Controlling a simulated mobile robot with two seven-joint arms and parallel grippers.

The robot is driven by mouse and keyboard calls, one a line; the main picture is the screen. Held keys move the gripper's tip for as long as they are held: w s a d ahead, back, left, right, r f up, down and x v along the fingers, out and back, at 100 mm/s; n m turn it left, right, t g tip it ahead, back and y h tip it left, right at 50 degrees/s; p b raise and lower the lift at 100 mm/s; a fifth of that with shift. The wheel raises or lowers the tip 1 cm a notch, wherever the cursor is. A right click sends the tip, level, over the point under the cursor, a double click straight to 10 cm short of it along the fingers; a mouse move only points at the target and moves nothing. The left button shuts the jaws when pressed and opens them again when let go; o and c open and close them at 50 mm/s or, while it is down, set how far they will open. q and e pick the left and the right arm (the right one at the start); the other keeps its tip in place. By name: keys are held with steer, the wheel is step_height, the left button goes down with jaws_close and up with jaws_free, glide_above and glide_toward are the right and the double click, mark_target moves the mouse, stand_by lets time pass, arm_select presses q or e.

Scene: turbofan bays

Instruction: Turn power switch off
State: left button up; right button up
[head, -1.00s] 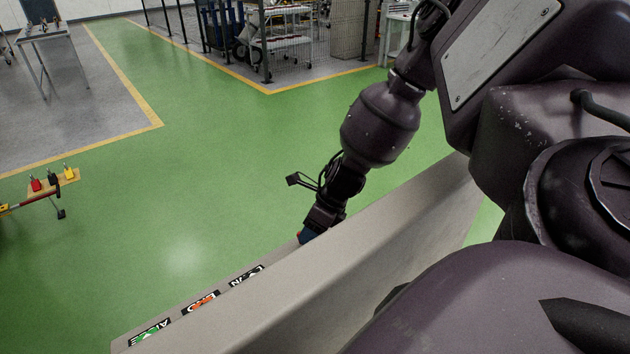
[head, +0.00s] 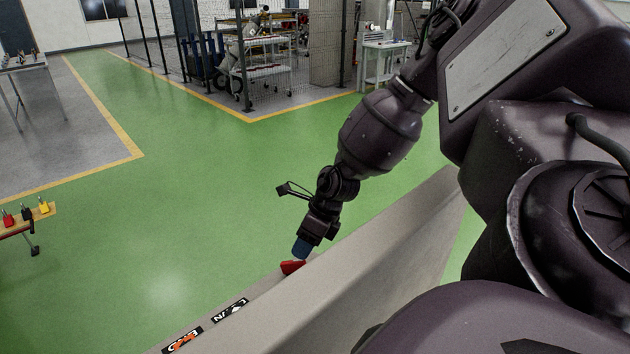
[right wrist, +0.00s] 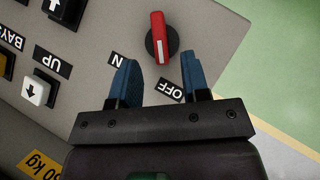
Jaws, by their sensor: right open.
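The power switch (right wrist: 158,38) has a red knob with a white mark on a round black base. It sits on a grey control panel (right wrist: 215,22), with an OFF label (right wrist: 169,90) and a partly covered label ending in N beside it. My right gripper (right wrist: 158,62) is open, its two blue fingers pointing towards the knob, with the knob just beyond the gap and nothing between them. In the head view the right gripper (head: 301,250) is just above a red part (head: 292,267) on the panel's edge. My left gripper is not in view.
Push buttons, including a white arrow button (right wrist: 37,91) by an UP label, lie left of the switch in the wrist view. A table with padlocks (head: 28,214) stands at the left of the head view. Green floor (head: 200,200) beyond the panel is clear.

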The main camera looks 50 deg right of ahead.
steer(key=shift+v, duration=2.65)
